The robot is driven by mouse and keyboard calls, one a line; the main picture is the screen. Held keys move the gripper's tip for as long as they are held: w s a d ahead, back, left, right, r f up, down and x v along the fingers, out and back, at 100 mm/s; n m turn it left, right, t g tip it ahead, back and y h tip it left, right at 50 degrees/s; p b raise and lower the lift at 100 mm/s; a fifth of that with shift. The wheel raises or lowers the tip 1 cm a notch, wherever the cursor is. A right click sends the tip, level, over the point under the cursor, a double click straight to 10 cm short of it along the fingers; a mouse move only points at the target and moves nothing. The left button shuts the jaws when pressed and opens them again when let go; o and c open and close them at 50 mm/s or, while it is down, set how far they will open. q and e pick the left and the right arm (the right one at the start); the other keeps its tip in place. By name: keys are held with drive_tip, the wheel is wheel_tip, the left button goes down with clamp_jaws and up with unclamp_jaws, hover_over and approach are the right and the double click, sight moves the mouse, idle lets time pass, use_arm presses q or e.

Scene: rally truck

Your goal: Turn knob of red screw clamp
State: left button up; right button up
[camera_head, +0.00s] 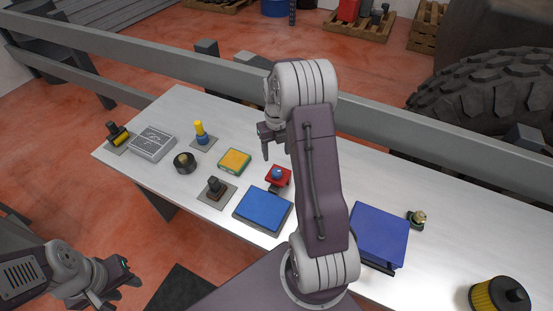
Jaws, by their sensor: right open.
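The red screw clamp (284,183) is at the middle of the table, with a round blue knob (277,173) on top. My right gripper (275,155) hangs just above and behind the clamp in the picture, fingers pointing down. It is open and looks empty; its far finger is partly hidden by my own arm. It appears apart from the knob, though the exact gap is hard to judge. My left gripper (116,294) is off the table at the lower left, with its fingers apart and nothing between them.
A blue pad (262,211) lies in front of the clamp. A green and yellow block (234,161), a black-based item (215,188) and a yellow-topped post (200,132) stand to the left. A grey rail (200,69) runs behind the table.

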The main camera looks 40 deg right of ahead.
sight(277, 171)
drive_tip(key=shift+w, duration=0.1)
drive_tip(key=m+p, duration=0.2)
drive_tip(key=m, duration=1)
drive_tip(key=f+m+p, duration=0.1)
drive_tip(key=m+p, duration=0.1)
drive_tip(key=m, duration=1)
drive_tip(key=m+p, duration=0.2)
drive_tip(key=m, duration=1)
drive_tip(key=shift+f, duration=0.15)
wheel_tip(277, 171, down, 9)
drive_tip(key=shift+p, duration=1.25)
